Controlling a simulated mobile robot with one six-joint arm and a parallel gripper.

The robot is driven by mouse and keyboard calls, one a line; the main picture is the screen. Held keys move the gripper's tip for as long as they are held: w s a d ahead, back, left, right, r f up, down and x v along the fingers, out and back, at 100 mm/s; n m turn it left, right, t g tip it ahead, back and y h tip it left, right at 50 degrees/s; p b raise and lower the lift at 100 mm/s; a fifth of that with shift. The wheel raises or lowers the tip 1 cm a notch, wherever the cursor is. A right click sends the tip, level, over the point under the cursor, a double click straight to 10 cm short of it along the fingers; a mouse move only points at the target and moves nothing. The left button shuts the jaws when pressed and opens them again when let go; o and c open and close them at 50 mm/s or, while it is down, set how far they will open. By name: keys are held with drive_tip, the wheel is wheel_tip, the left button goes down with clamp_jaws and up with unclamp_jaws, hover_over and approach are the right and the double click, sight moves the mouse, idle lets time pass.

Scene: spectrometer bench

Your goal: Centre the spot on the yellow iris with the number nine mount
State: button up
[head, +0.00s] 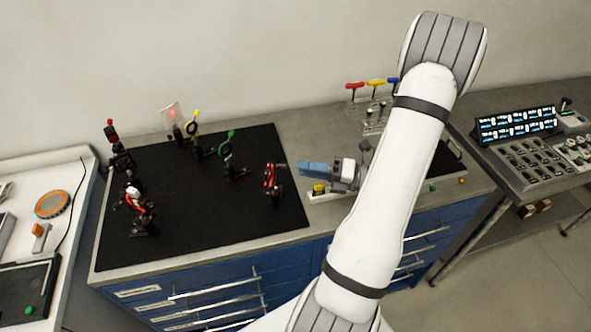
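The yellow iris (192,126) stands on a post near the back left of the black breadboard. A pale screen (170,114) just behind it shows a faint reddish glow. I cannot tell where the spot falls on the iris. A red-marked mount (270,178) stands at the right of the board, and another red-and-white mount (133,198) at the left. No number is legible, so I cannot tell which mount is number nine. My gripper (304,167), with blue fingers, points left close to the right-hand red-marked mount. Contact, finger gap and any held object are unclear.
A green iris (229,144) stands mid-board, and dark mounts (121,161) line the left. Red, yellow and blue T-handled tools (376,83) stand in a rack behind my arm. A control console (535,135) is at right. The board's front middle (205,235) is clear.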

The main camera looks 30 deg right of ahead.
drive_tip(key=v, duration=0.3)
drive_tip(key=shift+s+d+b, duration=0.15)
drive_tip(key=shift+b, duration=0.15)
